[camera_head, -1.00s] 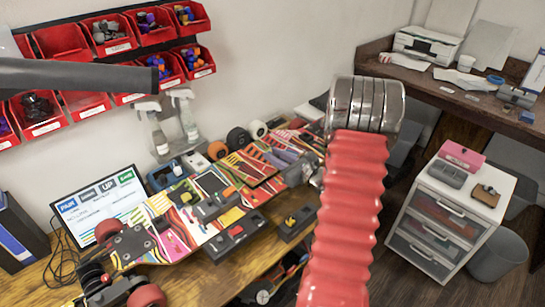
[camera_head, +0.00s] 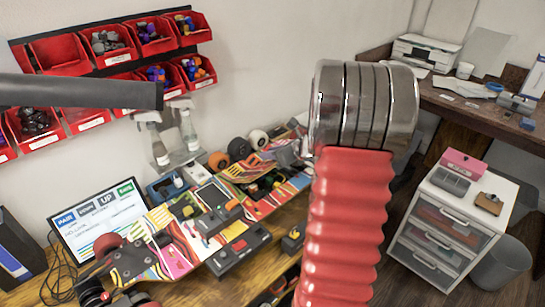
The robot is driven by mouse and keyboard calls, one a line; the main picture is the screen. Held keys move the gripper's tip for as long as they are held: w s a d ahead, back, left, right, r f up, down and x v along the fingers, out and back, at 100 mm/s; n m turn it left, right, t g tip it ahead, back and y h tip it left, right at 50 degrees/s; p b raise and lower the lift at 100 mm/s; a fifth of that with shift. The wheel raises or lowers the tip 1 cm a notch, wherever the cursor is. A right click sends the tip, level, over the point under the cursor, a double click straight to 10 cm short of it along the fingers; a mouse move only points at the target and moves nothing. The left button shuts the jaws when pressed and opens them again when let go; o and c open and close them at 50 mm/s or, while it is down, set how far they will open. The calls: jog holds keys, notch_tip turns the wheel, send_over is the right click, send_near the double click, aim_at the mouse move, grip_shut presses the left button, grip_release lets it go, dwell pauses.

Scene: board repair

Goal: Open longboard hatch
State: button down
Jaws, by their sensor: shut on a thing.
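A colourful longboard (camera_head: 177,240) lies on the wooden workbench at lower left, running up toward the centre. Its red wheel (camera_head: 107,244) and truck show at the near end. Dark parts lie along its deck, and its far end passes behind my arm.
A black box (camera_head: 239,252) sits in front of the longboard. Behind are a screen (camera_head: 100,213), spray bottles (camera_head: 159,148) and loose wheels (camera_head: 238,148). Red bins (camera_head: 60,54) hang on the wall. A white drawer unit (camera_head: 453,228) stands right, below a side desk.

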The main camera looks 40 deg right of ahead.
aim_at(266, 162)
jog(key=shift+w+r+g, duration=0.45)
jog(key=shift+w+g, duration=0.25)
jog(key=shift+w+r+g, duration=0.4)
jog(key=shift+w+g, duration=0.25)
jog(key=shift+g, duration=0.05)
jog(key=w+g, duration=0.9)
jog(key=shift+a, duration=0.2)
dwell(0.4)
jog(key=shift+w, duration=0.1)
dwell(0.5)
jog(key=c, duration=1.5)
grip_release()
jog(key=shift+c, duration=0.2)
jog(key=shift+r, duration=0.15)
notch_tip(266, 162, up, 7)
jog(key=shift+w, duration=0.3)
